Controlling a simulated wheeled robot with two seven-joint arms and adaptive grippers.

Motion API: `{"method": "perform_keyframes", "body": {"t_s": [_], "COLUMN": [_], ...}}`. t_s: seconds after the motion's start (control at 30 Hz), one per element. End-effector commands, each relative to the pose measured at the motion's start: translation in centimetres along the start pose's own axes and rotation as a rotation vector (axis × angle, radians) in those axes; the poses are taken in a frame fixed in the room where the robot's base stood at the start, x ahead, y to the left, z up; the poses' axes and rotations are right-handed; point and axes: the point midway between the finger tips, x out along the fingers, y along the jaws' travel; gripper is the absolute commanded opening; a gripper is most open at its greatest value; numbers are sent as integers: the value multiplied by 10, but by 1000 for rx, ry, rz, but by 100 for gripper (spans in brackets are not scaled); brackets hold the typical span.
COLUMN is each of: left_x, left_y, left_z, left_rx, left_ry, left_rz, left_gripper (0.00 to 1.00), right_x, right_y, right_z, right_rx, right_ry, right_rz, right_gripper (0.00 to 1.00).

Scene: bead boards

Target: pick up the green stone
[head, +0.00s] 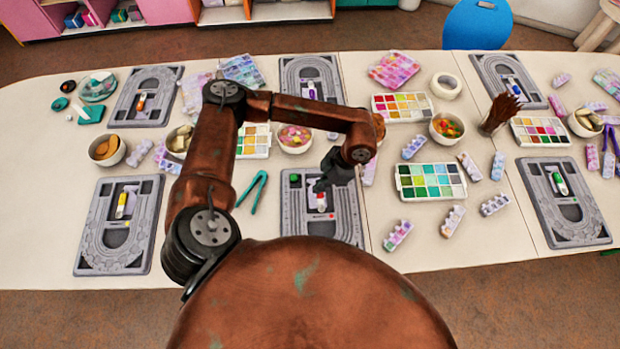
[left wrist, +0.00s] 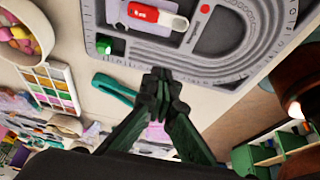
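The green stone (left wrist: 105,45) is a small green block on the grey bead board (left wrist: 225,62), near its corner, in the left wrist view. In the head view the gripper (head: 322,184) is over the upper part of the board. In the wrist view the stone is apart from the fingertips, up and to the left. My right gripper is not in view.
On the board lie a red-and-clear vial (left wrist: 157,16) and a red piece (left wrist: 205,9). Green tweezers (head: 252,189) lie left of the board. A bead palette (head: 431,181) stands to its right. Bowls and more boards are around.

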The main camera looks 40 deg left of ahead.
Motion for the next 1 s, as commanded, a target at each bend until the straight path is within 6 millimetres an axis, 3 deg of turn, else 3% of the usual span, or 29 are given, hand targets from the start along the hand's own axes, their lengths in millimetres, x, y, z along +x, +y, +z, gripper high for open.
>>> {"method": "perform_keyframes", "body": {"t_s": [0.2, 0.57, 1.0], "left_x": [-12, -13, -13], "left_y": [-17, -19, -19], "left_z": [6, 7, 6], "left_rx": [0, 0, 0], "left_ry": [-1, -1, -1], "left_rz": [-1, -1, -1], "left_gripper": [0, 0, 31], "right_x": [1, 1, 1], "right_y": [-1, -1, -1], "right_z": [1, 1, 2], "right_rx": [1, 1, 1], "right_ry": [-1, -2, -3], "right_rz": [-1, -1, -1], "right_gripper": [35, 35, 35]}}
